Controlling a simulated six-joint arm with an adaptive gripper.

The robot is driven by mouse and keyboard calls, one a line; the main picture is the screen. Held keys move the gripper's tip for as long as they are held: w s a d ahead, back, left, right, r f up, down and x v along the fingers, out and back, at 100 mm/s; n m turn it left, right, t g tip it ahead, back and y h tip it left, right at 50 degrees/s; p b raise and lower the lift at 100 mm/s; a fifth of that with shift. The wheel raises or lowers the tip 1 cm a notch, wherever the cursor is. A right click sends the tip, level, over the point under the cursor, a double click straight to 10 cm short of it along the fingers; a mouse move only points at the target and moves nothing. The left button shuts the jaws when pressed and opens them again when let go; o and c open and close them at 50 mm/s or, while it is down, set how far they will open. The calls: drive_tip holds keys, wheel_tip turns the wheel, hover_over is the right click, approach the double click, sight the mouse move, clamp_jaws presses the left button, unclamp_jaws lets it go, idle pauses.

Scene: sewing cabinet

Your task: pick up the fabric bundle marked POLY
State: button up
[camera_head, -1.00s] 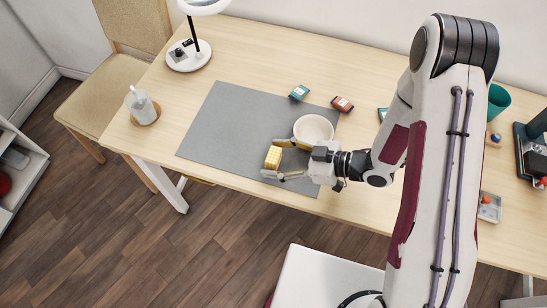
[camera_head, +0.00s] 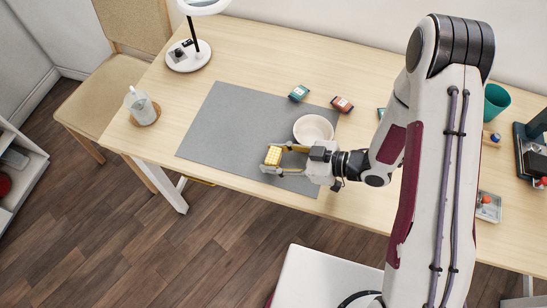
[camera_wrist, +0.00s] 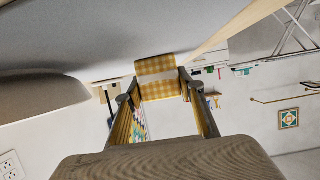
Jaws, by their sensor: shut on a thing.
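A yellow checked fabric bundle (camera_head: 273,155) is at the front part of the grey mat (camera_head: 225,125). My gripper (camera_head: 279,159) reaches it from the right and is shut on it, one finger on each side. In the wrist view the bundle (camera_wrist: 156,88) sits between the fingertips, with a pale band across its yellow check. No lettering is readable on it, so I cannot confirm the POLY mark. It looks to be at mat level; I cannot tell whether it touches the mat.
A pale bowl (camera_head: 313,129) stands close behind my gripper. Two small packets, one green (camera_head: 299,93) and one red (camera_head: 342,104), lie behind it. A lamp (camera_head: 188,54) and a glass bottle (camera_head: 141,107) stand to the left. The mat's left part is clear.

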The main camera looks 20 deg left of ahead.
sight(275, 155)
drive_tip(key=shift+r, duration=0.2)
drive_tip(key=shift+r, duration=4.8)
